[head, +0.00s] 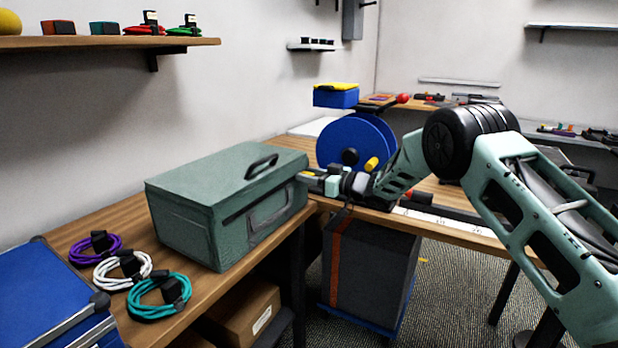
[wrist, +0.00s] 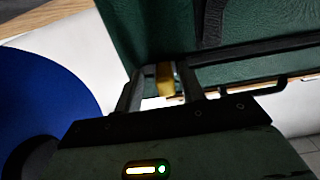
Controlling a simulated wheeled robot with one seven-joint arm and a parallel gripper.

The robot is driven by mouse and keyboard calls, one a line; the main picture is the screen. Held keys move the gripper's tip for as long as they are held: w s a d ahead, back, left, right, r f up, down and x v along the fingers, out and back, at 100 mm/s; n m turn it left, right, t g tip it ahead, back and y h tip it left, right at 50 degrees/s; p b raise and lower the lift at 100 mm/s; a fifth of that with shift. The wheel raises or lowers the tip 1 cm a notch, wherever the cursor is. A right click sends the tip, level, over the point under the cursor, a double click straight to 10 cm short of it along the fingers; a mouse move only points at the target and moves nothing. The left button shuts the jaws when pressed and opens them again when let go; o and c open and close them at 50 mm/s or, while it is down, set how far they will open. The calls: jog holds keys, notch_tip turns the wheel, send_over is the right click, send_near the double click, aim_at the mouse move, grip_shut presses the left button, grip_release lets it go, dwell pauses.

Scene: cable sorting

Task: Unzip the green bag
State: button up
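The green bag (head: 215,190) is a boxy case on the wooden table, with a black handle on top and another on its front. Its lid looks closed. My gripper (head: 307,176) is at the bag's right end, near the upper edge. In the wrist view the bag's green side (wrist: 260,30) fills the top, with a dark seam running across it. My gripper (wrist: 160,82) also shows there, its fingers apart on either side of a small yellow tab (wrist: 166,80). A gap shows beside the tab. Whether either finger touches it is unclear.
Purple (head: 95,248), white (head: 122,270) and teal (head: 158,297) cable coils lie left of the bag. A blue case (head: 40,290) is at the lower left. A blue reel (head: 350,142) stands behind my gripper. A dark grey bin (head: 368,275) is below the table edge.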

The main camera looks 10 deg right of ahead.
dwell(0.3)
jog(key=v, duration=1.7)
jog(key=shift+s+b, duration=0.2)
jog(key=shift+b, duration=0.25)
jog(key=shift+d, duration=0.1)
jog(key=a+r+m+t+h+p, duration=0.1)
jog(key=a+r+m+h+p, duration=0.1)
jog(key=a+r+h+p, duration=0.25)
jog(key=s+a+r+m+g+h+p, duration=0.15)
jog(key=s+a+r+h, duration=0.25)
jog(key=s+a, duration=0.4)
jog(key=s+d+r+g+h+p, duration=0.1)
jog(key=s+g+h+p, duration=0.3)
jog(key=s, duration=3.5)
jog(key=g+h, duration=0.1)
jog(key=g, duration=0.5)
jog(key=shift+n, duration=0.35)
jog(key=shift+g, duration=0.25)
